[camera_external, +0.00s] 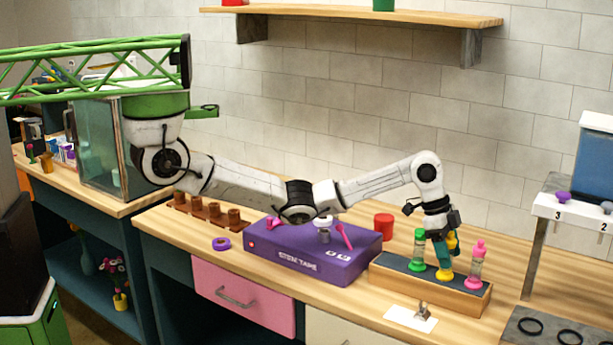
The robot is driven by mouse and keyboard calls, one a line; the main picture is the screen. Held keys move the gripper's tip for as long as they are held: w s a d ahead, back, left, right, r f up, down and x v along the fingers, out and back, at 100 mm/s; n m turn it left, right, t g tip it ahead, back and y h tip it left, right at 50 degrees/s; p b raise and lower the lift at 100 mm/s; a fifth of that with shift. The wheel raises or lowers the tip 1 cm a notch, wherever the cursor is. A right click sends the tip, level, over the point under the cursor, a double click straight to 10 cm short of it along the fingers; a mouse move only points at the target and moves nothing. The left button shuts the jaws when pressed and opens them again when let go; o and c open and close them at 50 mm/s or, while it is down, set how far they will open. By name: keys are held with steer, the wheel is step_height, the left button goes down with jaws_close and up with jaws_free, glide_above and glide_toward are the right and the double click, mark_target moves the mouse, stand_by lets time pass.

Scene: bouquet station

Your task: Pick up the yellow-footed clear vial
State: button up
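The yellow-footed vial (445,274) stands in the middle of a wooden rack (471,303) with a dark top. Its yellow foot shows, and a yellow part shows higher up beside my fingers; its clear body is mostly hidden. My gripper (443,262) points down at this vial, its teal fingers just above the foot and in front of or around the body. I cannot tell whether the fingers are open or touch the vial. A green-footed vial (418,251) stands close on the left, and a pink-footed vial (476,265) stands on the right.
A purple stem tape box (315,262) lies left of the rack, with a red cylinder (384,226) behind. A white card (411,318) with a small metal piece lies in front. A numbered white stand (575,212) is at right.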

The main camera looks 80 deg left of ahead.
jaws_close()
stand_by(0.3)
steer(key=shift+r, duration=0.1)
